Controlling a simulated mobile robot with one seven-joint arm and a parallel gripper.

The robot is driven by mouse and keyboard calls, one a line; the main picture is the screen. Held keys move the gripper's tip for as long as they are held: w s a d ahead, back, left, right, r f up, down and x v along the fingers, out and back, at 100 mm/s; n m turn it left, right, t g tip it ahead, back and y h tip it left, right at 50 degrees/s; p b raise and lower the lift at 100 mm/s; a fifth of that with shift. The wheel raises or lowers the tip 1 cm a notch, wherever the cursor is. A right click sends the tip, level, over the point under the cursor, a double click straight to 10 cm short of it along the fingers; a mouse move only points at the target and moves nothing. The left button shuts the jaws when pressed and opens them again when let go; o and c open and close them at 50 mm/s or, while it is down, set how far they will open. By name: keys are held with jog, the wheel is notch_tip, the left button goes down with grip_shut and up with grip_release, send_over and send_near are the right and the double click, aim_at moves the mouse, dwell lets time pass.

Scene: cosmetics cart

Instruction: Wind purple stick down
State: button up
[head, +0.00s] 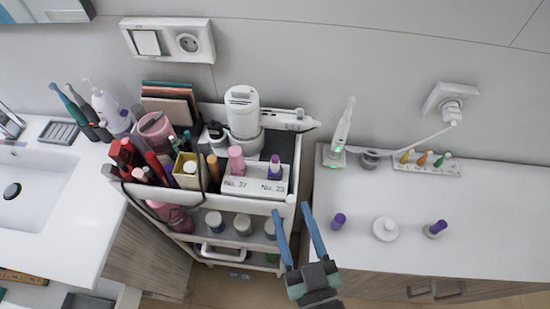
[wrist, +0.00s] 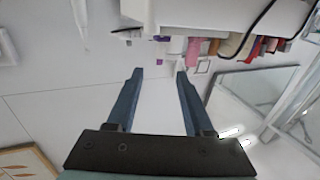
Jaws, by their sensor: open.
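A purple stick (head: 276,161) stands upright in the white holder (head: 252,186) on the cart's top, at the slot marked No. 23. A pink stick (head: 236,160) stands left of it at the other labelled slot. My gripper (head: 292,210) is open and empty, in front of the holder and to its lower right in the head view. Its fingers appear apart from the stick. In the wrist view my open fingers (wrist: 159,72) point toward the upside-down cart. A small purple shape (wrist: 161,38) shows beyond them; I cannot tell whether it is the same stick.
The cart (head: 291,207) also carries a white cylindrical device (head: 242,112) and crowded cosmetics at left. The right counter (head: 490,225) holds a small purple item (head: 338,220), a round white item (head: 385,229) and another purple-topped item (head: 436,229). A sink (head: 35,190) is at left.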

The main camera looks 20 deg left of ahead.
aim_at(276, 167)
jog(key=p+x, duration=0.2)
jog(key=x, duration=0.3)
jog(key=p+x, duration=0.2)
jog(key=x, duration=0.4)
jog(key=shift+r, duration=0.2)
jog(key=shift+w+a+f+p, duration=0.15)
jog(key=shift+w+a+p, duration=0.25)
jog(key=shift+w+a, duration=0.05)
grip_shut()
